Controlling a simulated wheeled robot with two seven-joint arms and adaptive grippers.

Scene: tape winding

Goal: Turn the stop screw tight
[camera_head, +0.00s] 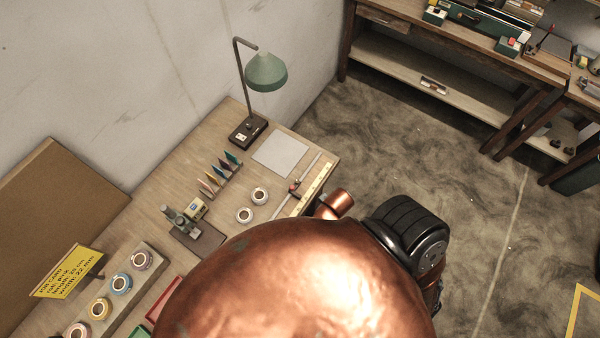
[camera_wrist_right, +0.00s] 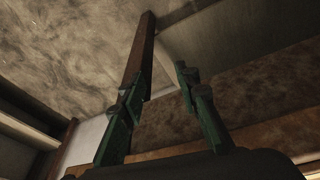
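In the head view, a rail with a small dark red piece (camera_head: 294,188) lies beside a yellow ruler (camera_head: 316,190) at the right end of the workbench. The piece may be the stop, but a screw on it is too small to make out. My right gripper (camera_wrist_right: 158,88) shows in the right wrist view with its two green fingers apart and nothing between them. A brown wooden leg or beam lies behind the fingers. In the head view a large copper-coloured part of mine covers the lower middle and hides the bench there. My left gripper is not in view.
On the workbench (camera_head: 150,212) stand a green lamp (camera_head: 266,72), a grey sheet (camera_head: 281,152), two small rolls (camera_head: 244,215), a small device (camera_head: 190,215), a rack of tape rolls (camera_head: 122,283) and a yellow job card (camera_head: 68,272). Open floor (camera_head: 400,150) lies right of the bench.

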